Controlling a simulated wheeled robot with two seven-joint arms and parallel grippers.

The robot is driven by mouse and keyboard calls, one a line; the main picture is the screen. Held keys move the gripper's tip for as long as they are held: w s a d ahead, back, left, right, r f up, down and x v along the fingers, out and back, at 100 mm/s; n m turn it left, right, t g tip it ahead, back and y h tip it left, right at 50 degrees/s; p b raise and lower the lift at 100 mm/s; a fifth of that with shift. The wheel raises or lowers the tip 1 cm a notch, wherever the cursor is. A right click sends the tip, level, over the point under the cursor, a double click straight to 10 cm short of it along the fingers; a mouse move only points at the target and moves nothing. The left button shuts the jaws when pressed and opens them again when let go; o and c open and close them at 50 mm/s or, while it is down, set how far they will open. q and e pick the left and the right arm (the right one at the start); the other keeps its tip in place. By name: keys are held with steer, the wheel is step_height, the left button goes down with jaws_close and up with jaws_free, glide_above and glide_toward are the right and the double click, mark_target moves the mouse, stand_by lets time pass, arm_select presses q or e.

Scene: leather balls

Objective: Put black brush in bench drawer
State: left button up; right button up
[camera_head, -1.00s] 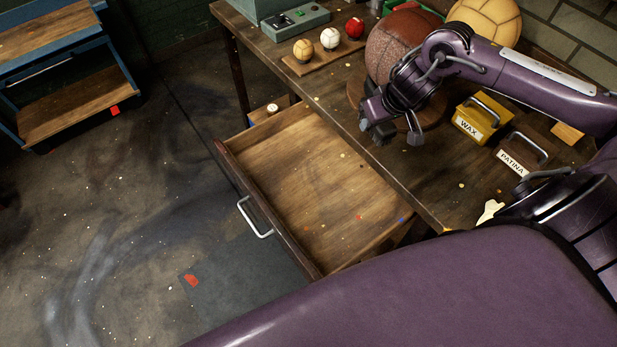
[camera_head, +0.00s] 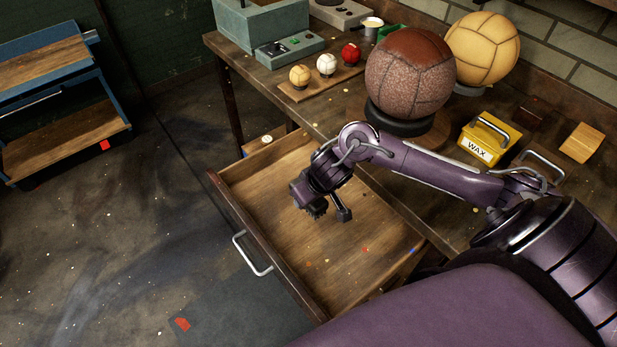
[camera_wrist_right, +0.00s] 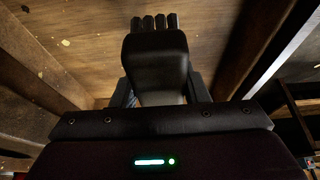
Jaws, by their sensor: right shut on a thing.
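The bench drawer (camera_head: 372,222) is pulled open, with a bare wooden floor and a metal handle on its front. My right gripper (camera_head: 326,212) is over the inside of the drawer, pointing down. In the right wrist view it is shut on the black brush (camera_wrist_right: 157,68), whose dark body sits between the fingers with its several tufts toward the drawer floor. In the head view the brush is mostly hidden by the gripper. The gap between brush and floor is hard to judge. My left gripper is not in view.
On the bench stand a large brown ball (camera_head: 410,72), a tan ball (camera_head: 483,48), a yellow wax box (camera_head: 484,138) and a board with several small balls (camera_head: 300,90). The drawer's side walls and front surround the gripper. A blue shelf cart (camera_head: 60,75) stands at the far left.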

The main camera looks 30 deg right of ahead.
mark_target(320, 203)
step_height(320, 203, down, 8)
steer(key=shift+f+b, duration=0.15)
steer(key=shift+b, duration=0.85)
steer(key=shift+f, duration=0.15)
steer(key=o, duration=0.9)
steer(key=p+v, duration=0.3)
steer(key=v, duration=0.8)
steer(key=shift+r, duration=0.3)
steer(key=shift+s+r, duration=0.15)
steer(key=shift+r, duration=0.2)
